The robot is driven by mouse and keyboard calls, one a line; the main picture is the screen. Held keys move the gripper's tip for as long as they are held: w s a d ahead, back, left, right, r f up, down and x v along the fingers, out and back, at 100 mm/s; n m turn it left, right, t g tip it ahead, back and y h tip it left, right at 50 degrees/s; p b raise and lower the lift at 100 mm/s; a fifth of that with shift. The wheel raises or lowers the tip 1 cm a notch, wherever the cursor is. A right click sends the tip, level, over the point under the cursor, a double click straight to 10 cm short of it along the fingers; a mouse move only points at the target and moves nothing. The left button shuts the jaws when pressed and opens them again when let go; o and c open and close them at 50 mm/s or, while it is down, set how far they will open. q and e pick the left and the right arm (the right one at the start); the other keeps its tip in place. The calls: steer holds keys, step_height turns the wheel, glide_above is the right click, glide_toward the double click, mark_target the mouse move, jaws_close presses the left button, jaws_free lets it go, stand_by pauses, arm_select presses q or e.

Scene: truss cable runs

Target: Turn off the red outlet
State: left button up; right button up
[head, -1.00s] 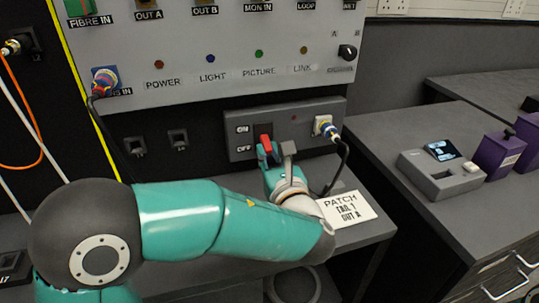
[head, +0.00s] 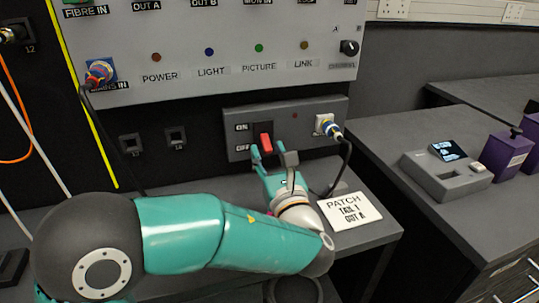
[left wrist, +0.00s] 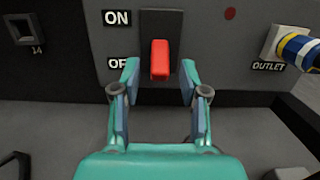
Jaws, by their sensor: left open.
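The red switch lever (head: 266,142) sits in a dark slot on the grey outlet box (head: 308,112). It also shows in the left wrist view (left wrist: 160,59), pointing down with its lower end beside the OFF label. A small dark red lamp (left wrist: 230,13) right of the switch looks unlit. The outlet socket (head: 324,124) at the box's right holds a blue, white and yellow plug with a black cable. My left gripper (head: 273,156) is open and empty, just below and in front of the lever; its fingers (left wrist: 160,75) stand apart either side of it. My right gripper is out of view.
A white card (head: 350,210) reading PATCH TAIL 1 OUT A lies on the grey bench right of my arm. The large panel (head: 220,60) with knob and lamps stands above the box. A grey device (head: 446,175) and purple boxes stand on the right bench.

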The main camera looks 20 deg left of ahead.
mark_target(269, 151)
arm_select(q)
step_height(269, 151, up, 10)
steer(key=shift+f, duration=0.1)
stand_by(0.4)
stand_by(0.4)
